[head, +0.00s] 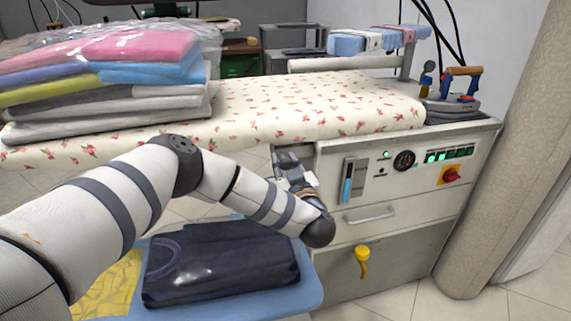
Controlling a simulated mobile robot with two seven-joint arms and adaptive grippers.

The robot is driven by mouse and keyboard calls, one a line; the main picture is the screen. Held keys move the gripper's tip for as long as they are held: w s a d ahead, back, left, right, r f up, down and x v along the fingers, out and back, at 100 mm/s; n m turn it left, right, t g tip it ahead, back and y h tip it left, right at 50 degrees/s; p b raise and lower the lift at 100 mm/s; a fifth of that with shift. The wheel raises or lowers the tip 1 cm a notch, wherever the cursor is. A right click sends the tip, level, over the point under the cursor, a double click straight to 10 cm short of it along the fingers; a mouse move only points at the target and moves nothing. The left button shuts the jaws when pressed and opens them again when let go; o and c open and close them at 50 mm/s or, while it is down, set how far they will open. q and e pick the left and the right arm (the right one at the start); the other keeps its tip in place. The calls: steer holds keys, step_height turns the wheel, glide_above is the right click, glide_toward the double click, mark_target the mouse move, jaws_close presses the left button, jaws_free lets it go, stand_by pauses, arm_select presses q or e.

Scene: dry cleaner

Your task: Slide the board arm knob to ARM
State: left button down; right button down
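The pressing station cabinet (410,196) stands at the right under the floral ironing board (315,108). Its front has a vertical slot with a blue strip (347,186), a round gauge (404,160), green-lit switches (450,155) and a red rotary knob (451,174) on a yellow plate. I cannot tell which part is the board arm knob, and no ARM label is readable. My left gripper (288,163) is just left of the cabinet front, below the board edge. My wrist partly hides it, so its opening and any contact are unclear. My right gripper is not in view.
Folded clothes (110,85) lie on the board's left. An iron (455,92) stands at its right end. Below my arm, a dark bagged garment (220,262) lies on a blue surface (306,296). A yellow handle (362,262) juts from the lower cabinet. A column (505,150) stands right.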

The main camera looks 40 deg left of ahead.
arm_select(q)
steer(key=shift+w+d+b, duration=0.5)
steer(key=shift+w+d, duration=0.55)
steer(key=shift+w, duration=0.15)
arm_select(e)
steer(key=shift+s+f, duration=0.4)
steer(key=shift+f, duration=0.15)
arm_select(q)
steer(key=c, duration=1.3)
jaws_free()
